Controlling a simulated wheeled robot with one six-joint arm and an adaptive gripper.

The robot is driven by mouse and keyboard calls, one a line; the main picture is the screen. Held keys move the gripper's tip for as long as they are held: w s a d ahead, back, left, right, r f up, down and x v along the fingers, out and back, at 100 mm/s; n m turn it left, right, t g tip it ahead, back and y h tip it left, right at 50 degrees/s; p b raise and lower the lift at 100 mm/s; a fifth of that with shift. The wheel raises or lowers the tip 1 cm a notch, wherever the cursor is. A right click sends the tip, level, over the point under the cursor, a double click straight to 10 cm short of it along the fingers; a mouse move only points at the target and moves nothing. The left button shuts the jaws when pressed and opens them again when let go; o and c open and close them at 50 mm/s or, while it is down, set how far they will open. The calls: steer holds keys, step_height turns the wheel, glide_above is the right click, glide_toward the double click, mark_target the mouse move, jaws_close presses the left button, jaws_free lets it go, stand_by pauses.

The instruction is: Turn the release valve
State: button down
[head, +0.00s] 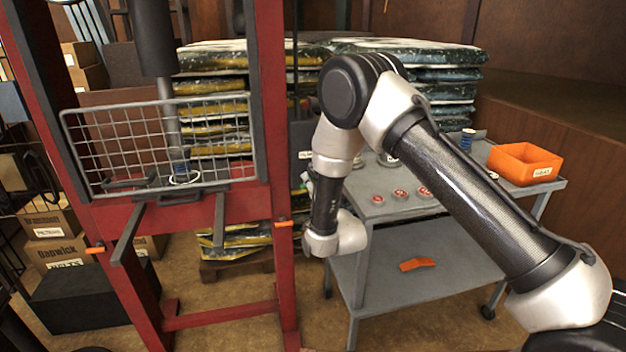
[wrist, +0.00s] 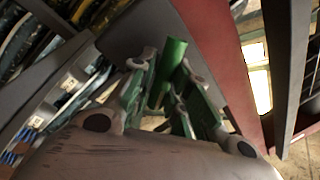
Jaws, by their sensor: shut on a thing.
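In the wrist view my gripper (wrist: 167,70) has its green-padded fingers on either side of a green cylindrical handle (wrist: 175,48), and it is shut on it. The handle's upper end stands out past the fingertips, beside a dark grey panel and a red post. It appears to be the release valve's handle, but the valve body is hidden. In the head view my arm reaches down beside the right post of the red press frame (head: 275,120). My fingers and the valve are hidden there behind my wrist.
A wire mesh guard (head: 160,143) fronts the press. A grey cart (head: 430,255) stands to the right with an orange bin (head: 524,163), several small red-topped items and an orange piece (head: 417,264) on its lower shelf. Stacked bags (head: 430,75) lie behind. Boxes stand at the left.

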steer(key=m+h, duration=0.1)
steer(key=m, duration=0.3)
steer(key=m+t, duration=0.1)
steer(key=m, duration=0.3)
steer(key=shift+h, duration=0.4)
steer(key=c, duration=1.4)
jaws_free()
steer(key=shift+f, duration=0.15)
steer(key=shift+s+d, duration=0.1)
steer(key=shift+s, duration=0.15)
steer(key=v, duration=1.1)
steer(key=shift+s+f, duration=0.15)
steer(key=shift+s, duration=0.1)
